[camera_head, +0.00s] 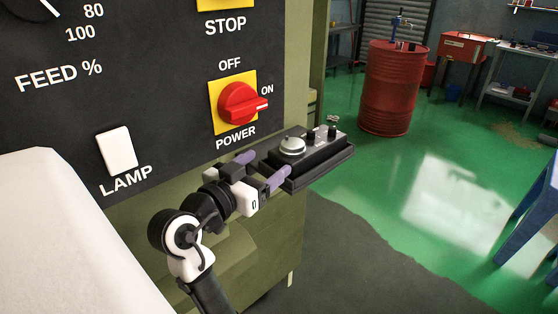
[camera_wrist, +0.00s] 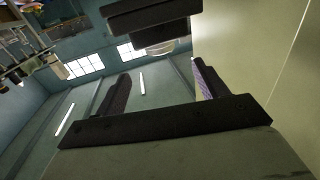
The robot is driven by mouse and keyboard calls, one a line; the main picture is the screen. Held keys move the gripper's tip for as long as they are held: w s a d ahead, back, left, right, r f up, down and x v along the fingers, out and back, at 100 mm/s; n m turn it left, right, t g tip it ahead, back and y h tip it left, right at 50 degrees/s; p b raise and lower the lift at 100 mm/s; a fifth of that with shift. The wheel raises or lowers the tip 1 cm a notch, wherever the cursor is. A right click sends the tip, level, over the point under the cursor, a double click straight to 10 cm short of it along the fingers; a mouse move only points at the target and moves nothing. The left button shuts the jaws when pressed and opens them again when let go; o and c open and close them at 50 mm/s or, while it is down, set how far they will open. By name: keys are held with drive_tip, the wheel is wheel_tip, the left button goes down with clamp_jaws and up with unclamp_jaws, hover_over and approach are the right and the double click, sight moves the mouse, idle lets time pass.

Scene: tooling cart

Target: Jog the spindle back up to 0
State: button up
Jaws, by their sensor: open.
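A dark control box (camera_head: 318,168) juts out from the machine's side in the head view. In the wrist view the gap between the fingers (camera_wrist: 162,80) is empty. I cannot tell whether a finger touches the box. The spindle and any position readout are not in view.
The machine's dark panel has a red POWER switch (camera_head: 242,103) on a yellow plate, a white LAMP switch (camera_head: 118,149) and a FEED dial (camera_head: 28,8). A red drum (camera_head: 390,90) stands behind. A blue table (camera_head: 530,205) is at the right edge. Green floor between is clear.

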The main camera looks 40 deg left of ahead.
drive_tip(key=shift+s+d+b, duration=0.15)
drive_tip(key=shift+s+b, duration=0.05)
drive_tip(key=shift+s, duration=0.9)
drive_tip(key=shift+s+d+b, duration=0.15)
drive_tip(key=shift+s, duration=0.95)
drive_tip(key=shift+s, duration=0.1)
